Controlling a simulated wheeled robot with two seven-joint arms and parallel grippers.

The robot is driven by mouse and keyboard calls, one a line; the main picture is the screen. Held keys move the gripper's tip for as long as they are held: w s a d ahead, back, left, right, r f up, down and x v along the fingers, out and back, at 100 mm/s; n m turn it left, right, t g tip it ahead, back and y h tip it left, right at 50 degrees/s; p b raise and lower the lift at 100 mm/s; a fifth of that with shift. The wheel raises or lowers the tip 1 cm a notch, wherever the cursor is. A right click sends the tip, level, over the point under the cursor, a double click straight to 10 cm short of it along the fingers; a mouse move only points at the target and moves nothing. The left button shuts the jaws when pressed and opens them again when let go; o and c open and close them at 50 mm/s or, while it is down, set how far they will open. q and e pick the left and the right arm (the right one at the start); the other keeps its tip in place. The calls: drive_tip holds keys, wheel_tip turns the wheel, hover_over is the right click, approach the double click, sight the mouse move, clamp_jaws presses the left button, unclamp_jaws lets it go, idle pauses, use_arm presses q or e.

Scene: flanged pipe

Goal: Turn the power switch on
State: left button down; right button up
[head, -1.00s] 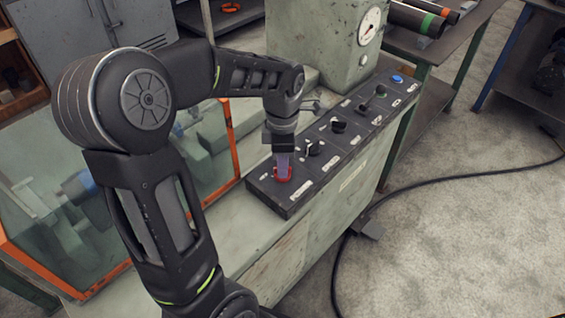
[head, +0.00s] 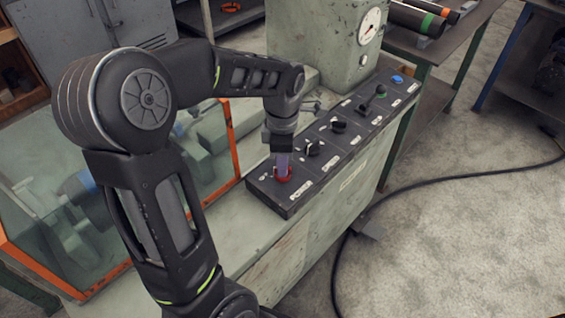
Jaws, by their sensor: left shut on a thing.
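The power switch (head: 283,178) is a red part at the near left end of the dark control panel (head: 293,207), beside a label that reads POWER. My left gripper (head: 283,167) reaches down onto it from above and is shut on it. The fingers hide most of the switch, so I cannot tell its exact position. My right gripper is not in view.
A gauge (head: 370,26) rises behind. A glass guard with an orange frame (head: 110,275) stands at left.

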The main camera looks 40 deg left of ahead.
use_arm(q)
drive_tip(key=m, duration=0.8)
drive_tip(key=shift+m, duration=0.4)
drive_tip(key=m, duration=0.4)
drive_tip(key=shift+m+p, duration=0.3)
drive_tip(key=shift+m, duration=1.9)
drive_tip(key=c, duration=1.5)
unclamp_jaws()
